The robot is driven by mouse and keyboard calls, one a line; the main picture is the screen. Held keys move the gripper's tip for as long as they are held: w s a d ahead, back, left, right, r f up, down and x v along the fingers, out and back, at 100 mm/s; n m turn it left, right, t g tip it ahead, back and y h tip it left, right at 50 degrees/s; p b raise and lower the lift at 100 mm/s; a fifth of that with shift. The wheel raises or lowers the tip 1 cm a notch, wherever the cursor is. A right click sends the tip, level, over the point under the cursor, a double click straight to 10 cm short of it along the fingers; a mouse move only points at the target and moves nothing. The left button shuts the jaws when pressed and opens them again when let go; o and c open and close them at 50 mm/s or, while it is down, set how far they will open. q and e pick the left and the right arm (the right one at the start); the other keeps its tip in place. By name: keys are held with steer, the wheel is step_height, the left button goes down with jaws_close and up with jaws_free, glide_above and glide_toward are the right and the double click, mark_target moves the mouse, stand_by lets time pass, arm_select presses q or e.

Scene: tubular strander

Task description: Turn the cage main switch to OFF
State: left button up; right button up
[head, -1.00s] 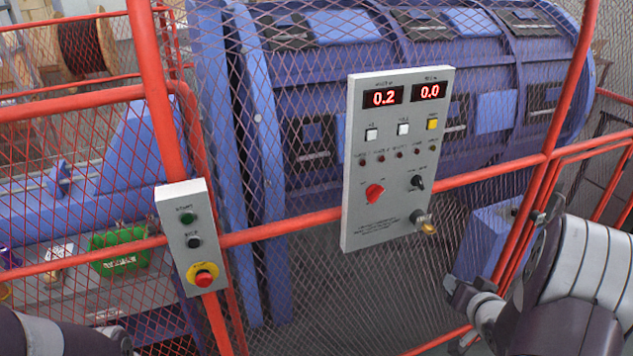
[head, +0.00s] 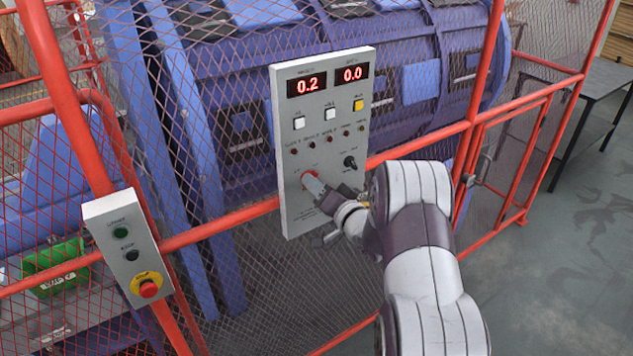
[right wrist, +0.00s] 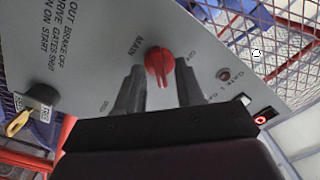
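The cage main switch is a red rotary knob (head: 309,175) on the grey control panel (head: 284,205). In the right wrist view the knob (right wrist: 160,64) lies under the word MAIN, its raised grip bar pointing roughly down the picture. My right gripper (head: 320,188) is at the panel's lower part, at the knob. In the right wrist view its two fingers (right wrist: 161,82) are apart, one on each side of the knob, with visible gaps; I cannot tell how deep they reach. The small ON and OFF lettering is hard to read. My left gripper is out of view.
The panel hangs on a red-framed mesh fence before the blue strander (head: 420,80). A start/stop box (head: 128,245) with a red emergency button is at left.

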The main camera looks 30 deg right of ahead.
steer(key=shift+w+f, duration=0.1)
steer(key=shift+w, duration=0.15)
jaws_close()
steer(key=shift+n+b, duration=9)
steer(key=shift+b, duration=0.4)
